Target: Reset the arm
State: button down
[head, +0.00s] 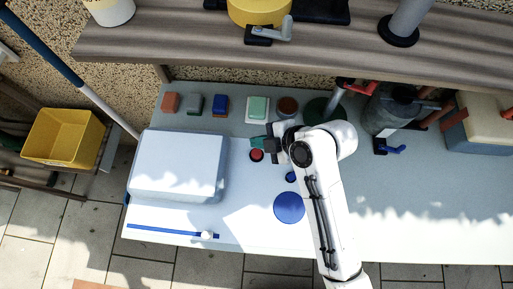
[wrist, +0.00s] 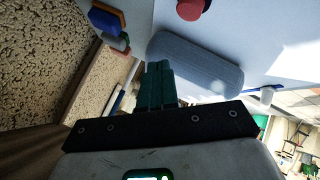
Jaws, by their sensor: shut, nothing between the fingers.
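My gripper (head: 258,143) is over the table (head: 400,215), with its dark green fingers pointing left. In the wrist view the two fingers (wrist: 158,84) lie side by side, shut with nothing between them. My white arm reaches up from the lower right of the head view and bends at the elbow near the back of the table. A red button (head: 256,155) is just below the fingertips in the head view; the wrist view shows a red round thing (wrist: 192,8) at the top. Whether the fingers touch anything is not clear.
A pale box (head: 178,165) stands left of the fingers. Several colored blocks, one of them blue (head: 220,104), line the back. A wooden shelf (head: 200,45) overhangs the rear. A blue disc (head: 289,207) lies beside my arm. The table's right front is clear.

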dwell(0.5)
